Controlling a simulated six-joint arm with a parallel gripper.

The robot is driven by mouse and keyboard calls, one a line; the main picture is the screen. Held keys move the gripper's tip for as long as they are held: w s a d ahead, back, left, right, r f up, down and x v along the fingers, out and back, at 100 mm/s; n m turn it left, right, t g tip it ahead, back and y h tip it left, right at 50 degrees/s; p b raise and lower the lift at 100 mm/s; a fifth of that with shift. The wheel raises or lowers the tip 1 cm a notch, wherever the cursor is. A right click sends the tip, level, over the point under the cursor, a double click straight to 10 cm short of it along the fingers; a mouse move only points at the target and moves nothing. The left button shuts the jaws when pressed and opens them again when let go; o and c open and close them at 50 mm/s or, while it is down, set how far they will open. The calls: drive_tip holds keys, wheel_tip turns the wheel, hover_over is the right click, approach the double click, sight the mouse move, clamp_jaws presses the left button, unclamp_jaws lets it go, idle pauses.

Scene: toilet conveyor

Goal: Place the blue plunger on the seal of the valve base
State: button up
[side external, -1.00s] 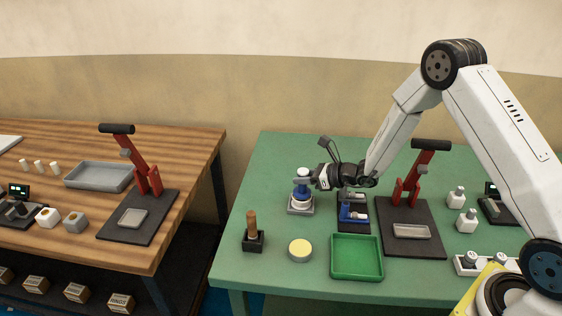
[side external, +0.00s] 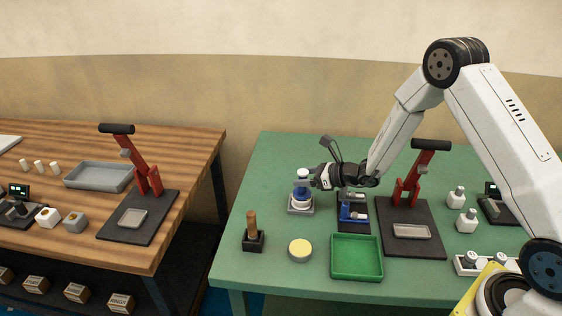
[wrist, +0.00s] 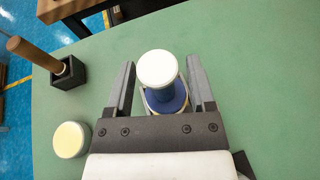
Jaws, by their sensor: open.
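The blue plunger (side external: 301,196) stands upright on the grey valve base (side external: 300,209) with a white cap on top. In the wrist view its blue body (wrist: 170,100) shows below the round white cap (wrist: 157,69). My gripper (side external: 308,181) is open, with one finger on each side of the plunger. In the wrist view (wrist: 160,62) gaps show between the fingers and the cap. The plunger and my gripper hide most of the base, and the seal cannot be seen, so the exact seating is unclear.
A black fixture with blue parts (side external: 353,214) stands just right of the base. A green tray (side external: 357,276), a pale yellow disc (side external: 300,250) and a wooden-handled block (side external: 252,232) lie nearer the front. A red lever press (side external: 412,185) is at the right.

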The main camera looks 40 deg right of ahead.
drive_tip(key=v, duration=0.4)
drive_tip(key=shift+s+d+r, duration=0.1)
drive_tip(key=shift+s, duration=0.05)
wheel_tip(320, 180, up, 7)
hover_over(307, 176)
drive_tip(key=s+d, duration=0.2)
drive_tip(key=s, duration=0.1)
drive_tip(key=shift+w+d, duration=0.2)
